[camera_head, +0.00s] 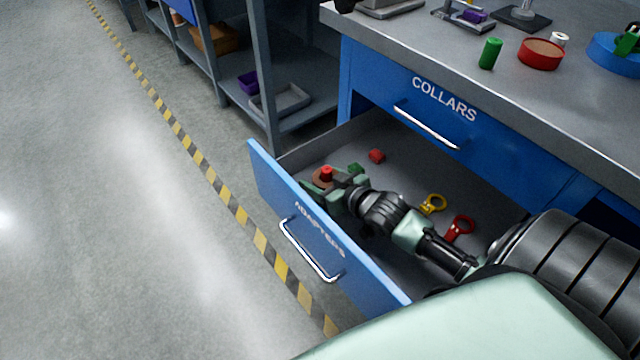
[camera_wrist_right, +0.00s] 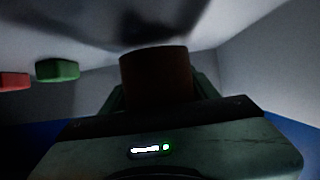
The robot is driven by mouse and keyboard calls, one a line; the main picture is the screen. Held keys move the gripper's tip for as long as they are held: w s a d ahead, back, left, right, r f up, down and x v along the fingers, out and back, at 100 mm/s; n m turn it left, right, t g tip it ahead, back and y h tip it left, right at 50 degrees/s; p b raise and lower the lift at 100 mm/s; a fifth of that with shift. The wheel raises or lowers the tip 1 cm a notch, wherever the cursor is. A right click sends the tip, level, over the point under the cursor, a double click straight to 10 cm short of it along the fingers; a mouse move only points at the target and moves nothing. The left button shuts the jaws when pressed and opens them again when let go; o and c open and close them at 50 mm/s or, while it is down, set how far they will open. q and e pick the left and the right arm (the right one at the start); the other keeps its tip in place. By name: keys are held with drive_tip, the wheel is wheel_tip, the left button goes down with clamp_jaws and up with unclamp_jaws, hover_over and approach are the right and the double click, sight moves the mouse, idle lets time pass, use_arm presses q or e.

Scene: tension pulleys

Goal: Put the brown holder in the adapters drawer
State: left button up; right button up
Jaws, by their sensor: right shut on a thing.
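The adapters drawer (camera_head: 292,232) is pulled open, its blue front with a silver handle facing the floor. My right gripper (camera_head: 325,188) is inside the drawer area, near its far left corner. It is shut on the brown holder (camera_head: 317,182), which also shows in the right wrist view (camera_wrist_right: 155,75) as a dark brown cylinder upright between the fingers. A small red piece (camera_head: 327,172) shows at the holder; I cannot tell whether it is part of it. Whether the holder touches the drawer floor is unclear. My left gripper is not in view.
In the drawer lie a green piece (camera_head: 355,168), a red piece (camera_head: 376,156), a yellow ring piece (camera_head: 433,204) and a red ring piece (camera_head: 461,227). The closed collars drawer (camera_head: 430,110) and the worktop (camera_head: 440,50) stand above. A shelf (camera_head: 300,117) is at the left.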

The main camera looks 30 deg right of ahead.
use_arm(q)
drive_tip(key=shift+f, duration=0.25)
use_arm(e)
drive_tip(key=shift+f, duration=0.6)
drive_tip(key=shift+f, duration=0.15)
drive_tip(key=o, duration=1.6)
drive_tip(key=shift+s, duration=0.1)
drive_tip(key=p+v, duration=0.1)
drive_tip(key=v, duration=0.3)
drive_tip(key=shift+s+r+p, duration=0.25)
drive_tip(key=shift+p, duration=0.05)
drive_tip(key=p+v, duration=0.1)
drive_tip(key=v, duration=0.6)
drive_tip(key=shift+s+p, duration=0.15)
drive_tip(key=shift+p, duration=0.15)
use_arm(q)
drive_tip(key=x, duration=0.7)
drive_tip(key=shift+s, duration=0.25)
